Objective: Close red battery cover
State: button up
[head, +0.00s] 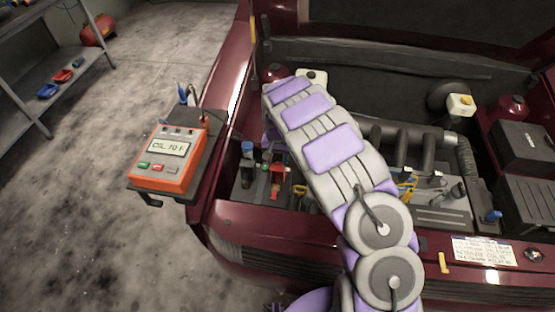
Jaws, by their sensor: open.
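A small red battery cover (278,171) shows in the engine bay, left of my arm. It seems to stand raised above the dark battery area, but it is too small to tell its angle surely. My purple and grey arm reaches over the front of the car into the bay, and its far end bends down close behind the red cover. My gripper is hidden behind the arm, so I cannot see whether it touches the cover.
An orange meter (169,157) sits on a dark stand at the car's left front corner. A blue-capped part (248,150) is left of the cover. Engine hoses (410,140) fill the right side. The floor at left is clear, with a shelf (70,75) beyond.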

jog(key=shift+d+f, duration=0.1)
jog(key=shift+f, duration=0.1)
grip_shut()
dwell(0.4)
